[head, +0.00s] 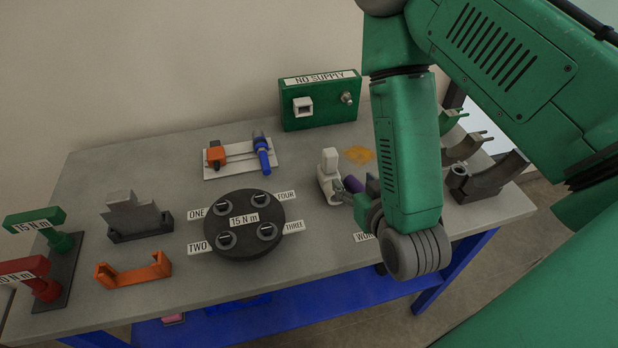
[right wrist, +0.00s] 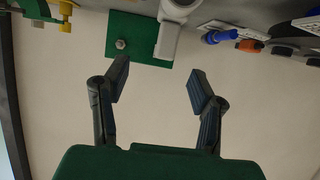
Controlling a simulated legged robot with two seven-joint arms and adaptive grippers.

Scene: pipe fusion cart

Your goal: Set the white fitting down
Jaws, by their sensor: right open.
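The white fitting (head: 329,170) stands upright on the grey table, right of the black round plate. In the right wrist view the white fitting (right wrist: 167,40) shows at the top, beyond the fingertips and partly cut off by the frame edge. My right gripper (head: 354,190) is low over the table just right of the fitting, partly hidden by my own arm. In the right wrist view its two fingers (right wrist: 160,82) are spread, with nothing held between them. I cannot tell whether a fingertip touches the fitting. My left gripper is not in view.
A green "NO SUPPLY" box (head: 320,101) stands behind the fitting. The black round plate (head: 244,225) has several sockets. A white board (head: 240,159) holds orange and blue parts. Grey curved cradles (head: 487,178) stand at the right. An orange bracket (head: 134,270) is at front left.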

